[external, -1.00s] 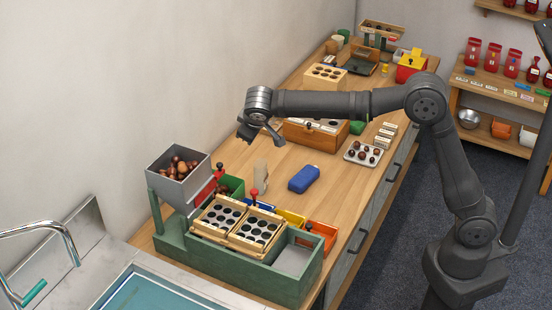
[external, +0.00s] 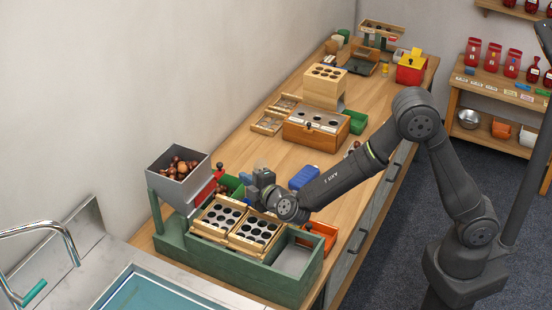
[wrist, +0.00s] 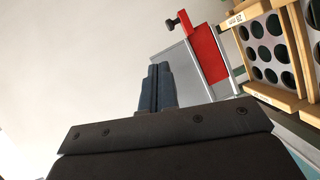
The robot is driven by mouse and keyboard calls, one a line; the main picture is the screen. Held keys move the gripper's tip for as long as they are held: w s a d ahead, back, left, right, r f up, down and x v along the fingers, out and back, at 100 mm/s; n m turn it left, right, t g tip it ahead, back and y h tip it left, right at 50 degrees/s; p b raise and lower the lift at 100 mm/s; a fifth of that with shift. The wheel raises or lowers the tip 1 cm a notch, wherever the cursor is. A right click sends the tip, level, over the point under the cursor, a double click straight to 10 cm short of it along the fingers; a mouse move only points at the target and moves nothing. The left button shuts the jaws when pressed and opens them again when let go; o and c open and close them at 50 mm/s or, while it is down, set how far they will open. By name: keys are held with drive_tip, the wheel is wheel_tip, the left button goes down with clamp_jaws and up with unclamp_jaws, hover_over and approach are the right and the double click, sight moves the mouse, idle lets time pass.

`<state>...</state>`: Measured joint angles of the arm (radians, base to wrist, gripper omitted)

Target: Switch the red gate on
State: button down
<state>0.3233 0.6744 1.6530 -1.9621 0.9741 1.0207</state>
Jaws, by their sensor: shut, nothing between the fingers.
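My gripper (external: 246,178) is right of the gate, above the green stand.
Two wooden hole trays (external: 256,231) sit on the green stand (external: 230,273) just in front of my gripper. A blue bundle (external: 303,177) lies behind my arm. A wooden box with holes (external: 316,130) stands farther back. The sink (external: 150,293) is at lower left.

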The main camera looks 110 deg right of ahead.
drive_tip(key=shift+w+a+f+n+t+y, duration=0.25)
drive_tip(key=shift+a+f+n+t, duration=0.2)
drive_tip(key=shift+a, duration=0.2)
drive_tip(key=shift+w+a+f+n+t+y, duration=0.15)
drive_tip(key=shift+w+a+f+n+t, duration=0.1)
drive_tip(key=shift+a+f+n+t, duration=0.25)
drive_tip(key=shift+r, duration=0.15)
approach(224, 171)
drive_tip(key=w+d+r, duration=0.2)
drive_tip(key=w+d, duration=0.2)
drive_tip(key=w, duration=0.2)
drive_tip(key=shift+s+d+f, duration=0.25)
drive_tip(key=shift+s+d, duration=0.05)
drive_tip(key=shift+d, duration=0.15)
